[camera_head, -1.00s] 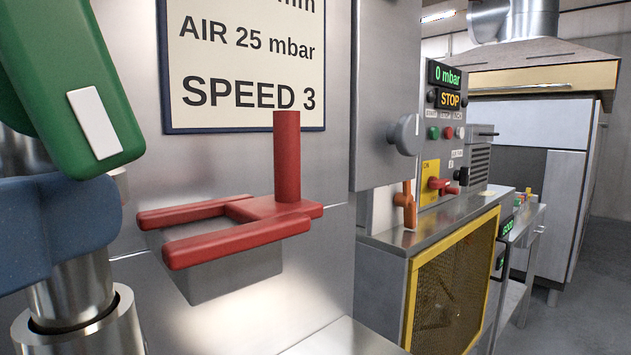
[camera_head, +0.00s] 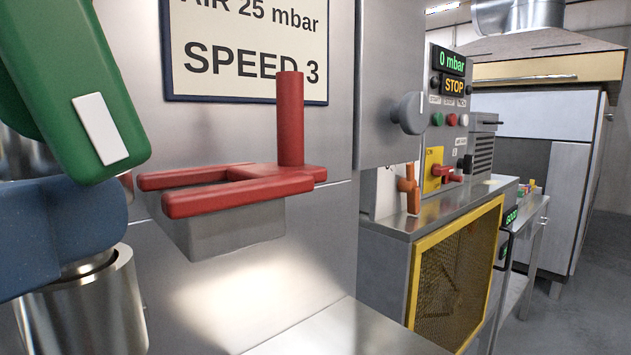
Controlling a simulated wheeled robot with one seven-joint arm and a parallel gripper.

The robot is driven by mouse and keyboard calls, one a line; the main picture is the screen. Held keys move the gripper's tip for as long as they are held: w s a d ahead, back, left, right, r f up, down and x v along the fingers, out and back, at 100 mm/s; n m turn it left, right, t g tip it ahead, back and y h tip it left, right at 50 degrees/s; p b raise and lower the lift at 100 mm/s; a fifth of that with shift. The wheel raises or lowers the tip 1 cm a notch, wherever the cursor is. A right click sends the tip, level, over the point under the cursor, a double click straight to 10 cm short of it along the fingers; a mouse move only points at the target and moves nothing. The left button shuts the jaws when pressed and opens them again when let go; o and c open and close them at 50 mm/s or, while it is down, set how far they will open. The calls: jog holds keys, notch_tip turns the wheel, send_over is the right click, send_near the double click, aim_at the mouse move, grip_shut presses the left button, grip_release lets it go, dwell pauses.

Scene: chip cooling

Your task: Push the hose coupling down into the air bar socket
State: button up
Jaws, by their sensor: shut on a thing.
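The hose coupling (camera_head: 62,225), a blue rounded body, is at the left edge, partly out of frame. Steel shows above it. Right under it is the air bar socket (camera_head: 88,305), an open-topped steel cylinder; the coupling's lower end is inside or at its mouth. How deep it sits is hidden by the rim. My gripper (camera_head: 78,110), seen as a green part with a white pad, is above and against the coupling. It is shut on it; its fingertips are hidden.
A red fork with an upright handle (camera_head: 290,120) rests on a steel block (camera_head: 225,232) on the panel, right of the coupling. A speed sign (camera_head: 250,60) hangs above. A yellow-framed mesh guard (camera_head: 455,275) and control panel reading 0 mbar (camera_head: 450,62) stand farther right.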

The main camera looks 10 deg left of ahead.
jog(key=shift+f+b, duration=0.75)
jog(key=shift+f, duration=0.25)
jog(key=o, duration=1.4)
jog(key=s+a+b, duration=0.1)
jog(key=s, duration=0.6)
jog(key=shift+s+a, duration=0.15)
jog(key=shift+s, duration=0.2)
